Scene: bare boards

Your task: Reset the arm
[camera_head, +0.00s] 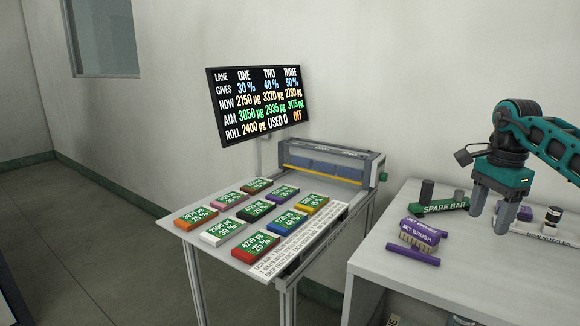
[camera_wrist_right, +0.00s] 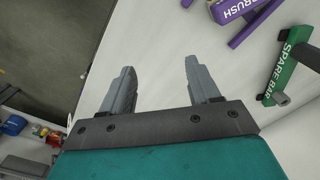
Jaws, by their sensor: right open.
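My right gripper (camera_head: 489,215) is open and empty. It hangs above the white side table at the right, fingers pointing down, beside the green spare bar and the purple jet brush. In the right wrist view its two grey fingers (camera_wrist_right: 157,82) stand apart with only the bare white surface between them. My right arm is teal and black and comes in from the right edge. My left gripper is not in view.
The white side table (camera_head: 400,262) holds a jet brush (camera_head: 419,236) and a spare bar (camera_head: 443,206). A second table (camera_head: 230,268) carries several coloured labelled blocks (camera_head: 250,244) and a roller machine (camera_head: 327,165). A lit screen (camera_head: 255,103) hangs behind. The floor at left is clear.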

